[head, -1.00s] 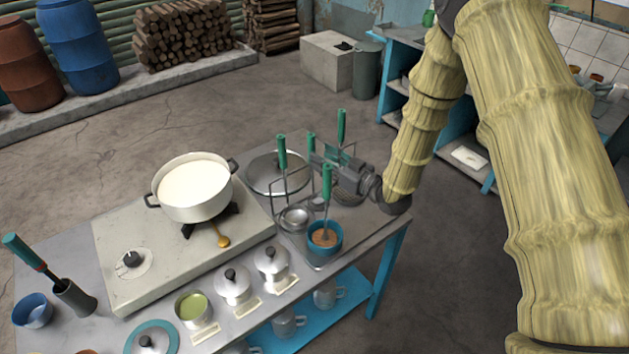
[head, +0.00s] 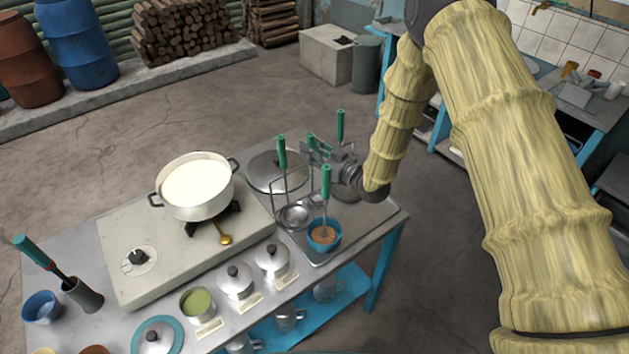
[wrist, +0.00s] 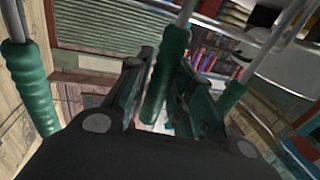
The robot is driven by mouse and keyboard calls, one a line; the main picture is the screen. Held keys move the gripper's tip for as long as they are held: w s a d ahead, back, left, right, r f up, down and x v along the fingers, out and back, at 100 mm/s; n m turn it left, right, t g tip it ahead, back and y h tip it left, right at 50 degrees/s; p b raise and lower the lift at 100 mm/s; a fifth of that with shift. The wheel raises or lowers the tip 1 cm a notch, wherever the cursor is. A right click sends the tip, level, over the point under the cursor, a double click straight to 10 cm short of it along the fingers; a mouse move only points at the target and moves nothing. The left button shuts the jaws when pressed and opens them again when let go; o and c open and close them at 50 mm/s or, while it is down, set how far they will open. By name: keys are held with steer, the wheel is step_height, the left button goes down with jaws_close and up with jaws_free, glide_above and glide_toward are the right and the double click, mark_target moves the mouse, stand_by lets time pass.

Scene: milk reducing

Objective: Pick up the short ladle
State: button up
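Several green-handled utensils stand upright at a rack on the right of the table. One handle (head: 281,152) is at the rack's left, one (head: 340,126) at the back right, and one (head: 326,182) rises from a blue cup. A metal ladle bowl (head: 295,216) hangs low in the rack. Which handle belongs to the short ladle I cannot tell for sure. My gripper (head: 314,152) reaches in from the right among the handles. In the wrist view its fingers are apart, with a green handle (wrist: 165,78) between them; contact is not clear.
Other handles flank my gripper closely in the wrist view, at left (wrist: 28,88) and right (wrist: 232,97). A milk pot (head: 196,187) sits on the stove (head: 128,283). Lidded pots (head: 236,283) line the front. A large lid (head: 268,172) lies behind the rack.

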jaws_close()
step_height(320, 180, up, 28)
steer(key=b, duration=0.7)
steer(key=shift+b, duration=0.3)
steer(key=shift+f, duration=0.1)
stand_by(1.1)
